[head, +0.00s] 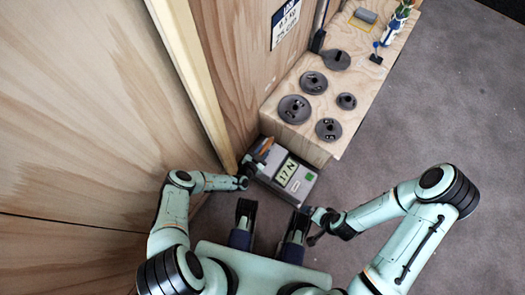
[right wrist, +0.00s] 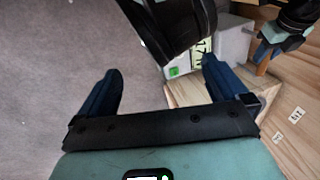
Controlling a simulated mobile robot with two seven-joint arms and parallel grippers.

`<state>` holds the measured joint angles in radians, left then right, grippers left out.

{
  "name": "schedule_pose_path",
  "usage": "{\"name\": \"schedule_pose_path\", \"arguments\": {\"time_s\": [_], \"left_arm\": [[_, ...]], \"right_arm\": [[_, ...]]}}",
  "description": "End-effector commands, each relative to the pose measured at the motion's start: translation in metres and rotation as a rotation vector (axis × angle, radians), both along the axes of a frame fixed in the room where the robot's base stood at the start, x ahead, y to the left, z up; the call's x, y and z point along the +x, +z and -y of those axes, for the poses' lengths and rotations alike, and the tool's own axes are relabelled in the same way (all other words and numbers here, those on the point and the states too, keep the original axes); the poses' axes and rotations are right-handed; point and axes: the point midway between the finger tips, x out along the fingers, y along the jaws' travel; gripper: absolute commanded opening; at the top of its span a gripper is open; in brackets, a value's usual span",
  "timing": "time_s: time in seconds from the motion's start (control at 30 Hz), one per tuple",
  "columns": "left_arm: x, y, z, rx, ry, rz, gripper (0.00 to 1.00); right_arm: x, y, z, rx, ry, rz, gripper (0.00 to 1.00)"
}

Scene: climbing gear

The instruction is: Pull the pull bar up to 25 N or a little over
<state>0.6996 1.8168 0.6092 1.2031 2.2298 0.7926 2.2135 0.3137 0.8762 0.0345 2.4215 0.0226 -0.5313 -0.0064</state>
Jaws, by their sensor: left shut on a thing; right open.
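A grey gauge box (head: 300,190) stands on the floor at the foot of the wooden wall. Its lit display (head: 286,171) reads 17 N. The display also shows partly, sideways, in the right wrist view (right wrist: 201,50). My left gripper (head: 246,176) is at the box's left side, shut on what looks like the pull bar (head: 264,147), a small orange-brown piece. The grip itself is mostly hidden by the gripper. My right gripper (right wrist: 163,88) is open and empty, its two blue fingers wide apart; in the head view it is low, right of the box.
A plywood bench (head: 335,115) stands behind the box with several dark round weights (head: 295,109) on it. A sign (head: 285,20) hangs on the plywood wall, and a pale post (head: 195,75) rises left of the box. The grey floor at right is clear.

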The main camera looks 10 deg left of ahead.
Motion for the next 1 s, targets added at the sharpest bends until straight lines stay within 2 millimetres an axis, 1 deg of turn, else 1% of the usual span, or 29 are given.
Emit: {"name": "schedule_pose_path", "arguments": {"time_s": [0.57, 0.6, 0.63, 0.67, 1.0], "left_arm": [[-0.001, -0.014, 0.001, -0.001, -0.001, -0.002, 0.0], [-0.001, -0.013, 0.001, -0.001, -0.001, -0.002, 0.45], [-0.001, -0.012, 0.001, -0.001, -0.001, -0.002, 0.54], [-0.001, -0.012, 0.001, -0.001, -0.001, -0.002, 0.61], [-0.003, -0.011, -0.001, -0.001, 0.0, -0.001, 0.61]], "right_arm": [[0.018, -0.014, 0.009, -0.023, -0.019, 0.045, 1.0], [0.017, -0.012, 0.009, -0.022, -0.019, 0.046, 1.0], [0.017, -0.012, 0.009, -0.022, -0.019, 0.046, 1.0], [0.017, -0.012, 0.009, -0.022, -0.019, 0.046, 1.0], [0.015, -0.01, 0.008, -0.02, -0.017, 0.041, 1.0]]}}
